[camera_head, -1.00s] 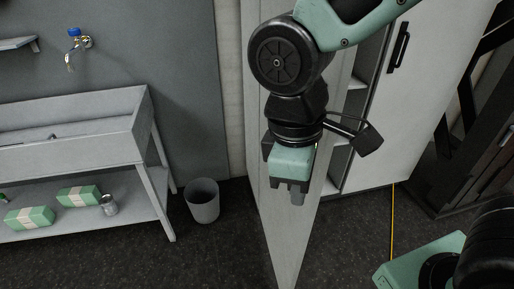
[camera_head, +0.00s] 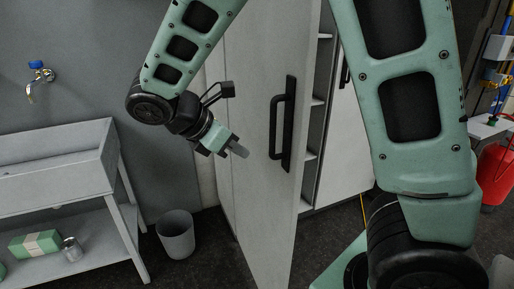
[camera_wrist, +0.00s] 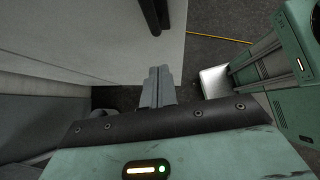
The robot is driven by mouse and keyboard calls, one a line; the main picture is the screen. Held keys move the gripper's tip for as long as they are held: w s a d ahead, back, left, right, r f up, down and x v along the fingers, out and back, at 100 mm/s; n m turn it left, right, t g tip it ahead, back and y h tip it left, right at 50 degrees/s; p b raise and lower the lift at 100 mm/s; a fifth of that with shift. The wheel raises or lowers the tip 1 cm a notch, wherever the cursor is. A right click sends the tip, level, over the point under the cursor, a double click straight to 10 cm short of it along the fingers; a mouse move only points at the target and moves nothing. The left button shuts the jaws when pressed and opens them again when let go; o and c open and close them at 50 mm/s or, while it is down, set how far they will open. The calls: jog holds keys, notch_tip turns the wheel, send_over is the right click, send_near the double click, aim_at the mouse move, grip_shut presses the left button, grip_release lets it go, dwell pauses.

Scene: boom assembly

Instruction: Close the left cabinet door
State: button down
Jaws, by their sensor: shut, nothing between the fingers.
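The left cabinet door (camera_head: 262,190) stands open, a tall pale grey panel with a vertical black handle (camera_head: 285,125). Open shelves show just right of its edge. My gripper (camera_head: 241,151) is shut and empty, left of the handle on the door's handle side. Whether the fingertips touch the panel I cannot tell. In the wrist view the closed fingers (camera_wrist: 157,88) point toward the door's pale face (camera_wrist: 95,40), with part of the black handle (camera_wrist: 156,14) above them.
The right cabinet door (camera_head: 345,150) looks closed, partly hidden by my arm. A grey bin (camera_head: 176,236) stands on the floor left of the open door, beside a grey sink bench (camera_head: 60,165). A red container (camera_head: 496,175) is at the far right.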

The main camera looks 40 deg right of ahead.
jog(key=d, duration=0.1)
jog(key=d+f, duration=0.1)
jog(key=d, duration=0.3)
jog(key=shift+s+d+f+p, duration=0.2)
jog(key=shift+s+d+p, duration=0.05)
jog(key=shift+s+p, duration=0.1)
